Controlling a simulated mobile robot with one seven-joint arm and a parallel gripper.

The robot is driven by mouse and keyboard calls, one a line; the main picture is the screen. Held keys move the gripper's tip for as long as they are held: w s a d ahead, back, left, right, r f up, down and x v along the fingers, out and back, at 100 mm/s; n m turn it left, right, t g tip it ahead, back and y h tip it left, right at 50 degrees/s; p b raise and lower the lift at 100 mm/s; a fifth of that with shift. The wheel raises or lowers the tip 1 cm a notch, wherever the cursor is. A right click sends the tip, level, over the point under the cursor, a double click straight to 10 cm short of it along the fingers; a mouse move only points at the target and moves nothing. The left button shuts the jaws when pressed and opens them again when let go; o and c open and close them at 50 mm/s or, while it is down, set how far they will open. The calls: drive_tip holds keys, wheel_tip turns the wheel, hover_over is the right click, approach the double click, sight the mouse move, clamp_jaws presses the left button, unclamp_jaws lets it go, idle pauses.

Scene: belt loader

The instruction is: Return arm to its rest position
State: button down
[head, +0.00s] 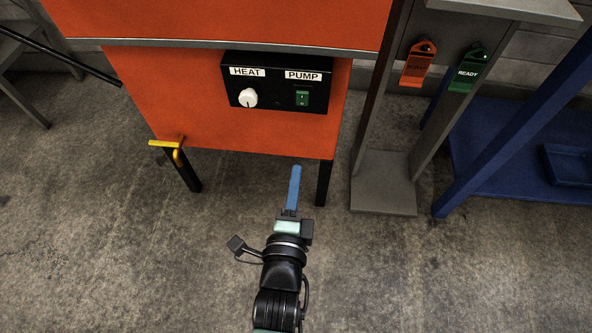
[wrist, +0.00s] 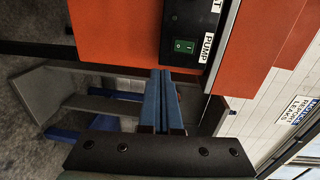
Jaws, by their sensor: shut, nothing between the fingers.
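My gripper (head: 295,172) is shut and empty, its blue fingers together in front of the lower part of an orange machine (head: 190,110). In the wrist view, the closed blue fingers (wrist: 165,75) point toward the machine's control panel. My arm reaches forward from the bottom of the head view. The black panel (head: 277,108) carries a white HEAT knob (head: 248,98) and a green PUMP switch (head: 302,98). The green switch also shows in the wrist view (wrist: 184,46). The fingertips appear below the panel in the head view; I cannot tell their exact distance from the machine.
A grey stand (head: 384,197) is right of the machine, with an orange tag (head: 417,65) and a green READY tag (head: 467,70). A blue frame (head: 500,150) stands farther right. A yellow handle (head: 177,146) juts out at the machine's lower left. Concrete floor is clear around my arm.

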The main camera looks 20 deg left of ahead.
idle(0.4)
drive_tip(key=w+d+r+n+t+h, duration=0.1)
drive_tip(key=w+d+r+n+t, duration=0.15)
drive_tip(key=r, duration=0.85)
drive_tip(key=w+d+r+n+t, duration=0.2)
drive_tip(key=w+r+n, duration=0.1)
drive_tip(key=r, duration=0.9)
drive_tip(key=w+d+r+n+t+h, duration=0.1)
drive_tip(key=w+d+r+n+t, duration=0.15)
drive_tip(key=r, duration=0.85)
drive_tip(key=s+d+r+n+t+h, duration=0.1)
drive_tip(key=s+d+r+n+t, duration=0.15)
drive_tip(key=s+r, duration=0.6)
drive_tip(key=s+d+r+n+t+h, duration=0.1)
drive_tip(key=s+d+r+n+h, duration=0.2)
drive_tip(key=r, duration=1)
wheel_tip(320, 180, up, 36)
drive_tip(key=n+y+p, duration=0.1)
drive_tip(key=p, duration=3.5)
drive_tip(key=shift+w, duration=0.15)
